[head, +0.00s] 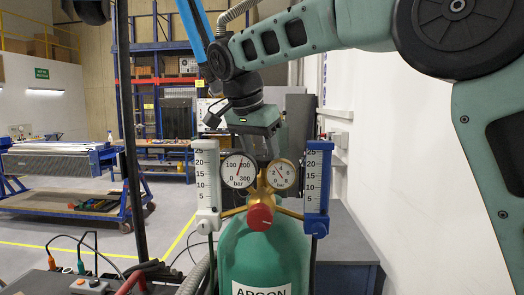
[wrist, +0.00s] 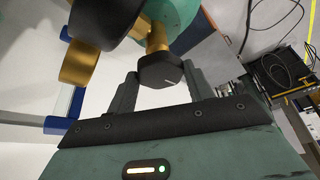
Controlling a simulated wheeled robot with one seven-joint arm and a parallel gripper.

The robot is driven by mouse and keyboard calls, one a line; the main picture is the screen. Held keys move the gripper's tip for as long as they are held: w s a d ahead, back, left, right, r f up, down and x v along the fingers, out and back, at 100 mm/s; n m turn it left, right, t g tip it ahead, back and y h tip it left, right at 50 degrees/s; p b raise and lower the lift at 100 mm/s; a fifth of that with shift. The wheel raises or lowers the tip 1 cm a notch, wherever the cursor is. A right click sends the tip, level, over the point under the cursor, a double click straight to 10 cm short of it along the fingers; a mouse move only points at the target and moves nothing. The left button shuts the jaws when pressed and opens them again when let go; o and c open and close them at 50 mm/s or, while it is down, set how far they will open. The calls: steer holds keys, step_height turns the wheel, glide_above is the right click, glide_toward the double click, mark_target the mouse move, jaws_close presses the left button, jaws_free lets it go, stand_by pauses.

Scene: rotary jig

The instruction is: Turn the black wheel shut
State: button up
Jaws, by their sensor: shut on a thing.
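The black wheel (wrist: 160,72) is in the wrist view, on the end of a brass stem (wrist: 157,38), with a short pale mark on its face. My gripper (wrist: 159,76) has one finger on each side of the wheel and is shut on it. In the head view my gripper (head: 264,143) reaches down behind the two gauges. The wheel is hidden there by the gauges and brass fittings. The green gas bottle (head: 262,255) stands upright below; part of it shows at the top of the wrist view (wrist: 181,12).
Close in front of my gripper are a left gauge (head: 238,170), a right gauge (head: 281,175) and a red knob (head: 260,217). A white flowmeter (head: 206,180) and a blue flowmeter (head: 317,185) flank them. A white wall (head: 410,160) is on the right.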

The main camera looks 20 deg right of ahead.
steer(key=shift+m, duration=0.4)
steer(key=o, duration=1)
steer(key=shift+c, duration=0.2)
steer(key=p+v, duration=0.2)
steer(key=v, duration=1.5)
steer(key=shift+w+r, duration=0.2)
steer(key=shift+r, duration=0.05)
